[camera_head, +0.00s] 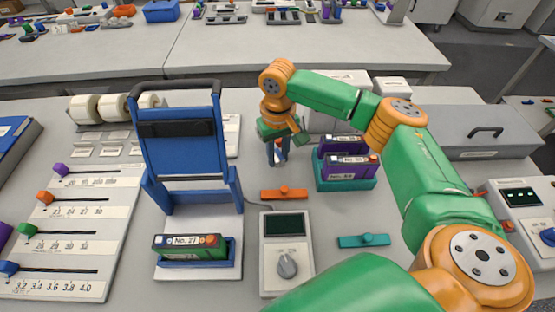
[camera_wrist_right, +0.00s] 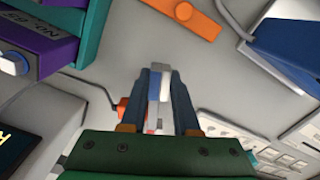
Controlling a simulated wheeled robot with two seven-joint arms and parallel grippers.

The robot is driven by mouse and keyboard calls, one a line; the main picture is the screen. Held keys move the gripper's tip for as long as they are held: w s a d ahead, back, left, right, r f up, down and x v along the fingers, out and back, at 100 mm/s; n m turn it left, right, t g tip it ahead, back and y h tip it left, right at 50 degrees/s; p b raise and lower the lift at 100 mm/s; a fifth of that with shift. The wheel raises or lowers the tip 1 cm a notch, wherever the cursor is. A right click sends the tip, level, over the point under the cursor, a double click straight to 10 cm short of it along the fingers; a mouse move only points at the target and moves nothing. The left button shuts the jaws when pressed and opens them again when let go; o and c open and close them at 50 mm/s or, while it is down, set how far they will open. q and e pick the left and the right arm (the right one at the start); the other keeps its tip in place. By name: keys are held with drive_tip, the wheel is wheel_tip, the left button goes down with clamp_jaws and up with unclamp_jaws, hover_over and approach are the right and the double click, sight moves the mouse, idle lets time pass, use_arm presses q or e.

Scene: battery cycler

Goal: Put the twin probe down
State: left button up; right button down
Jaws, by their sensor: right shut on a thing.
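My right gripper (camera_head: 278,154) is shut on the twin probe (camera_head: 284,147), a small pale and blue piece, mostly hidden by the fingers in the head view. In the right wrist view the gripper (camera_wrist_right: 160,75) has its dark blue fingers on either side of the probe (camera_wrist_right: 159,88). The gripper is over the grey bench, between the blue upright frame and the teal tray. A grey meter (camera_head: 287,252) with a dark display and a dial stands nearer the front. My left gripper is not in view.
The blue frame (camera_head: 183,196) holds a green No. 27 pack (camera_head: 190,246). The teal tray (camera_head: 345,180) holds purple packs (camera_head: 350,167) close right of the gripper. An orange bar (camera_head: 284,194) and a teal bar (camera_head: 363,240) lie on the bench. Slider panels (camera_head: 75,235) are at left.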

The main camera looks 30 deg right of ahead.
drive_tip(key=f, duration=0.3)
drive_tip(key=shift+s+d+p, duration=0.15)
drive_tip(key=shift+s+p, duration=0.05)
drive_tip(key=shift+p, duration=0.15)
drive_tip(key=c, duration=1.1)
unclamp_jaws()
drive_tip(key=shift+w, duration=0.1)
drive_tip(key=o, duration=0.4)
drive_tip(key=shift+o, duration=0.2)
wheel_tip(320, 180, up, 12)
drive_tip(key=shift+r+b, duration=0.15)
drive_tip(key=shift+b, duration=0.55)
